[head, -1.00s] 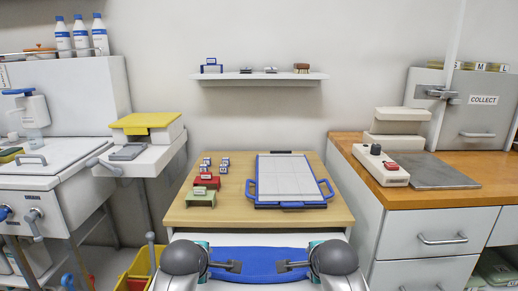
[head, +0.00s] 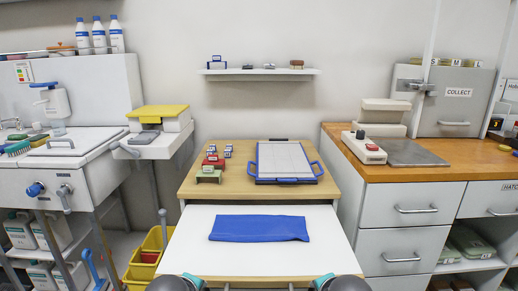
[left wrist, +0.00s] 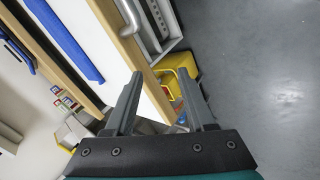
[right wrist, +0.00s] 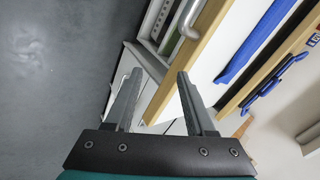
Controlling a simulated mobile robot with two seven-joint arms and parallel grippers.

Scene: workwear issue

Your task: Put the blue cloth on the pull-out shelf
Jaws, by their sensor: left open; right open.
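The blue cloth (head: 259,228) lies flat, as a folded strip, on the white pull-out shelf (head: 190,255) below the wooden desk top. It also shows in the left wrist view (left wrist: 66,40) and in the right wrist view (right wrist: 258,40). My left gripper (left wrist: 165,85) is open and empty, off the shelf's front edge and apart from the cloth. My right gripper (right wrist: 158,78) is open and empty, also in front of the shelf. In the head view only the tops of my arms show at the bottom edge; the fingers are out of frame.
The desk top (head: 225,191) above the shelf holds a blue-handled board (head: 283,160) and small red and green stands. Yellow bins (head: 150,252) stand at the left. A drawer cabinet (head: 405,225) stands at the right. The shelf around the cloth is clear.

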